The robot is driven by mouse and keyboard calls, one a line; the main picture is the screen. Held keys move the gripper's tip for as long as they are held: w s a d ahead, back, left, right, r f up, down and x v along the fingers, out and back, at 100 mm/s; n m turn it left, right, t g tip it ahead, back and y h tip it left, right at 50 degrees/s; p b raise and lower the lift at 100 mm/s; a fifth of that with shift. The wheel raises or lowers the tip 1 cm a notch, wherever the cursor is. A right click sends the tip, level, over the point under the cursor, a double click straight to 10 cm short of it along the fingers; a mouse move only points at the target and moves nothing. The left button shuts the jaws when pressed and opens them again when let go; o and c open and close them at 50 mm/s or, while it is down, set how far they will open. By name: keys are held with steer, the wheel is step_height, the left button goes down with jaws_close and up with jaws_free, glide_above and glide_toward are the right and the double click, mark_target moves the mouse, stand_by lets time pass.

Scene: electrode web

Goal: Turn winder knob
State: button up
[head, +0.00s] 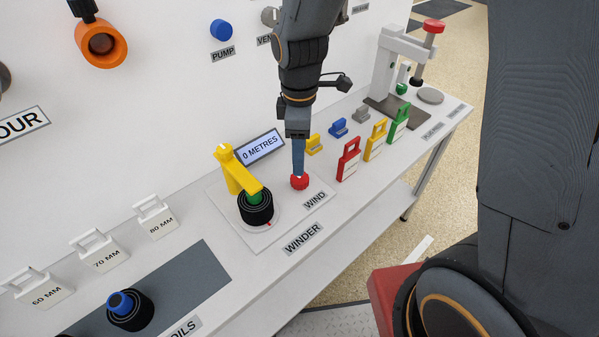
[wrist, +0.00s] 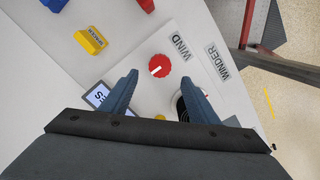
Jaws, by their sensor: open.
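The red ribbed winder knob (head: 299,182) sits on the white winder plate (head: 262,236) beside the WIND label (head: 315,200). In the wrist view the knob (wrist: 159,65) shows a white mark line on its top. My gripper (head: 298,172) points down over the knob in the head view. In the wrist view its two fingers (wrist: 158,83) are spread apart, with the knob just past the gap between the tips. I cannot tell whether a finger touches the knob. The display (head: 261,147) reads 0 METRES. A black coil (head: 256,208) sits under the yellow arm (head: 236,170).
Red (head: 349,159), yellow (head: 375,140) and green (head: 399,122) tagged blocks stand right of the knob, with smaller blocks behind. A press (head: 402,65) stands at the far right end. A black coil with a blue core (head: 128,308) lies on the grey mat (head: 190,285) at the left.

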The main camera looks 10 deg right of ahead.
mark_target(300, 178)
steer(key=shift+f+p, duration=0.7)
steer(key=shift+f, duration=3.05)
steer(key=c, duration=1)
steer(key=shift+c, duration=0.2)
steer(key=shift+m, duration=0.4)
